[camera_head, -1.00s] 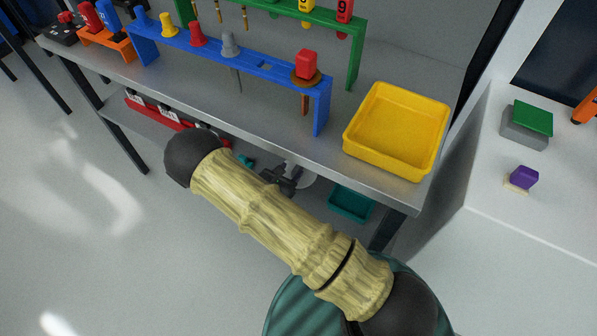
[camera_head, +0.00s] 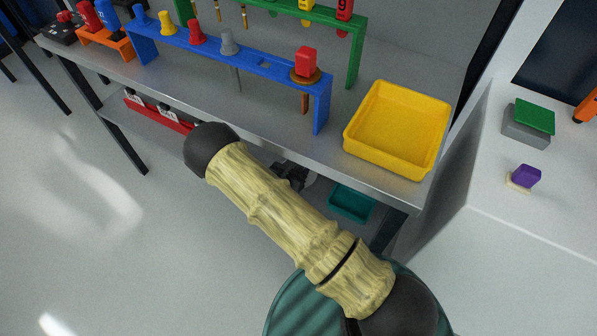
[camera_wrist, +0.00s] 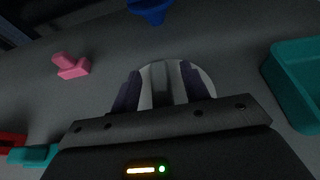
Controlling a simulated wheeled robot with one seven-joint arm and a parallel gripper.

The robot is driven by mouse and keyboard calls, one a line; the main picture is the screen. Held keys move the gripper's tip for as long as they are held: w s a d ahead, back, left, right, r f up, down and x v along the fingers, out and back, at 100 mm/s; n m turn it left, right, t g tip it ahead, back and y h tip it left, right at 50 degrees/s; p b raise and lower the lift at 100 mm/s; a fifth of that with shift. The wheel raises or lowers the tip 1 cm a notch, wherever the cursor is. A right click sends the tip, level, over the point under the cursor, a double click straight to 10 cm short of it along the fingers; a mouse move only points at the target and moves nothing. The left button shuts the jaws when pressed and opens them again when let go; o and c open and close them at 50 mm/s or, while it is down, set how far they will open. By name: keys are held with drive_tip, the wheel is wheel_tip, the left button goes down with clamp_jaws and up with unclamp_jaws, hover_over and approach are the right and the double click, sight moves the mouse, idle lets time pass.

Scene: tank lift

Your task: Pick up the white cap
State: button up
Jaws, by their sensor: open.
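The white cap appears in the wrist view as a pale round disc (camera_wrist: 204,76) with a grey upright ridge (camera_wrist: 160,86) across its middle. It lies on the lower shelf. My gripper (camera_wrist: 162,82) is open, its two dark purple fingers on either side of the ridge. I cannot tell whether they touch it. In the head view my gripper (camera_head: 292,174) is under the bench top, partly hidden by my arm. Only a pale sliver of the cap shows beside it there.
A teal tray (camera_head: 350,204) is right of the gripper, also in the wrist view (camera_wrist: 290,92). A pink piece (camera_wrist: 71,66) and a blue piece (camera_wrist: 150,9) lie around. The bench top edge (camera_head: 270,143) is above; a yellow tray (camera_head: 396,130) stands on it.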

sight(298, 166)
clamp_jaws()
wheel_tip(298, 166, up, 10)
drive_tip(key=shift+p, duration=1)
